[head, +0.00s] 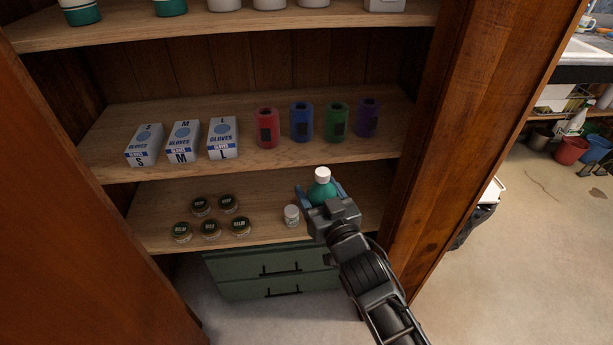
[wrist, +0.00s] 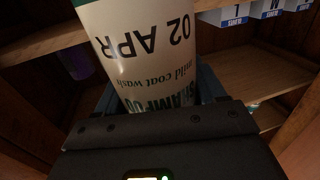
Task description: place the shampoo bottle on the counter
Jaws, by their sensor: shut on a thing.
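The shampoo bottle (head: 322,188), green with a white cap, is between the fingers of my gripper (head: 320,193) at the right part of the lower shelf. My gripper is shut on it. In the wrist view the bottle's white label (wrist: 140,45) fills the middle, upside down, reading "SHAMPOO", "mild coat wash" and "02 APR". I cannot tell whether the bottle's base touches the shelf. A counter (head: 585,74) with a white sink stands far off at the top right, partly cut off by the frame.
A small white jar (head: 291,215) stands just left of my gripper, with several dark-lidded tins (head: 210,228) further left. Glove boxes (head: 183,142) and coloured rolls (head: 301,121) stand on the shelf above. The cabinet's right side (head: 480,130) is close. Open floor (head: 550,260) lies beyond it.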

